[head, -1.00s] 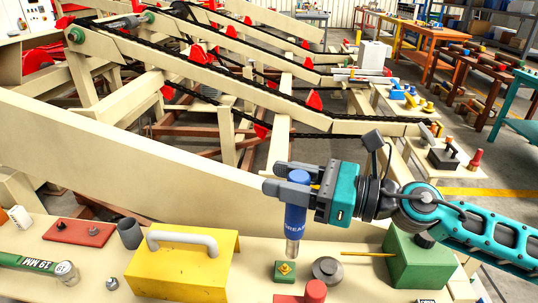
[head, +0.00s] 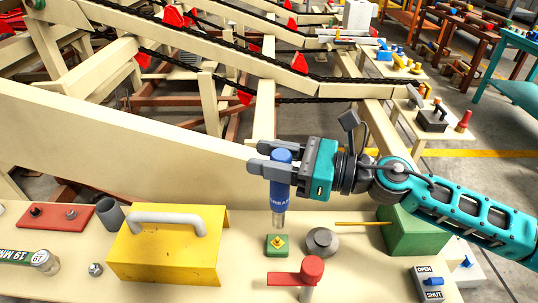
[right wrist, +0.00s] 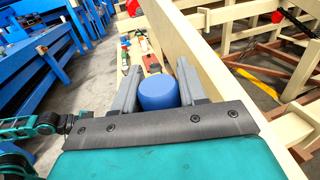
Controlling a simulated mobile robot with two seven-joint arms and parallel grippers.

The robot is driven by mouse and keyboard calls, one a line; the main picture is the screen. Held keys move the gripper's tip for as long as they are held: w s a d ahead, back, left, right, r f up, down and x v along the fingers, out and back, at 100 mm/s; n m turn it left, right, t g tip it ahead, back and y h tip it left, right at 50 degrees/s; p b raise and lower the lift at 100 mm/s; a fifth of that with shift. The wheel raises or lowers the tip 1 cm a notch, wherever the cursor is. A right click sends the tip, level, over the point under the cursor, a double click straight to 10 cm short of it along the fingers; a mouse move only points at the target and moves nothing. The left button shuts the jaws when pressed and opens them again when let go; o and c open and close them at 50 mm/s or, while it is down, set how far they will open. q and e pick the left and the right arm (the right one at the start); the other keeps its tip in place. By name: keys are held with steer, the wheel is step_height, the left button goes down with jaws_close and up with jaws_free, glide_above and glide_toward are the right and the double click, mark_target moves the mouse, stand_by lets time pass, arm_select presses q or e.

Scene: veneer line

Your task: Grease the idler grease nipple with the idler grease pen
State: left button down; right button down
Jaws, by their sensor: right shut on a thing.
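The idler grease pen (head: 280,187) is a blue cylinder with a grey metal nozzle, upright with the nozzle down. My right gripper (head: 266,157) is shut on its upper part; the blue cap also shows between the fingers in the right wrist view (right wrist: 158,92). The idler grease nipple (head: 277,241) is a small yellow fitting on a green block (head: 270,252) on the beige bench. The nozzle is directly above the nipple in the head view; I cannot tell whether they touch. My left gripper is not in view.
A yellow box cover (head: 165,258) with a grey handle stands left of the green block. A grey round knob (head: 322,241), a red lever (head: 300,274) and a green box (head: 405,232) are close on the right. A beige beam (head: 130,140) runs behind the bench.

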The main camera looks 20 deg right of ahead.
step_height(320, 180, down, 5)
steer(key=b, duration=0.4)
steer(key=shift+f+b, duration=0.1)
steer(key=shift+b, duration=0.2)
stand_by(0.3)
steer(key=shift+f+b, duration=0.8)
steer(key=shift+f, duration=0.05)
steer(key=shift+r, duration=0.1)
steer(key=shift+f, duration=0.35)
steer(key=shift+r+p, duration=0.35)
steer(key=shift+r, duration=0.3)
stand_by(2.0)
